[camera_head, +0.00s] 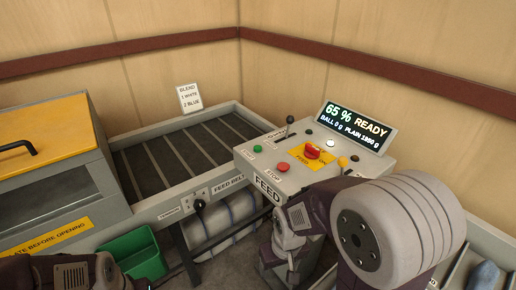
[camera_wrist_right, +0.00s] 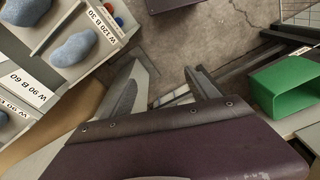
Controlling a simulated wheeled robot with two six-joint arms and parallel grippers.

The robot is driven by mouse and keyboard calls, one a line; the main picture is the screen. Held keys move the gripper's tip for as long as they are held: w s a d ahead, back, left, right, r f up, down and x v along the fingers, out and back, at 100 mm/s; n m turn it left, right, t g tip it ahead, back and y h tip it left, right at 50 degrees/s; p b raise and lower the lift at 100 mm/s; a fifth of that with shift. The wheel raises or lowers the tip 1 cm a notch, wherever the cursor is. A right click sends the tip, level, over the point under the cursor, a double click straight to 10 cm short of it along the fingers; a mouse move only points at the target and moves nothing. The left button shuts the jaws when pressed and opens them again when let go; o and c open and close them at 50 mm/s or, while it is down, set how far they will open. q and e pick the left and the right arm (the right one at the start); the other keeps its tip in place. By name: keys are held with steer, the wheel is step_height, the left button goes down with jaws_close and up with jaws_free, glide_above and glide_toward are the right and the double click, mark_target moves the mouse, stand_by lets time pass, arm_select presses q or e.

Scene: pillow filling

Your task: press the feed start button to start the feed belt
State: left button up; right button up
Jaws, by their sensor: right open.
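The feed control panel (camera_head: 243,157) stands at the centre of the head view. A green button (camera_head: 257,148) sits at its left, and a red button (camera_head: 283,166) sits in front of it by a STOP label. The green button's own label is too small to read. The feed belt (camera_head: 175,160) lies left of the panel. My right arm is in front of the panel, below the buttons and apart from the green one. In the right wrist view my right gripper (camera_wrist_right: 163,72) is open and empty, with floor between its fingers. My left gripper does not show; only part of that arm does.
A red knob (camera_head: 313,150) on a yellow plate and a display (camera_head: 357,128) reading "65 % READY" are on the panel. A yellow-lidded box (camera_head: 45,135) and green bin (camera_head: 135,252) are at left. Blue-grey lumps (camera_wrist_right: 75,50) lie in labelled compartments in the wrist view.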

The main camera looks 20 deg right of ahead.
jaws_close()
stand_by(1.5)
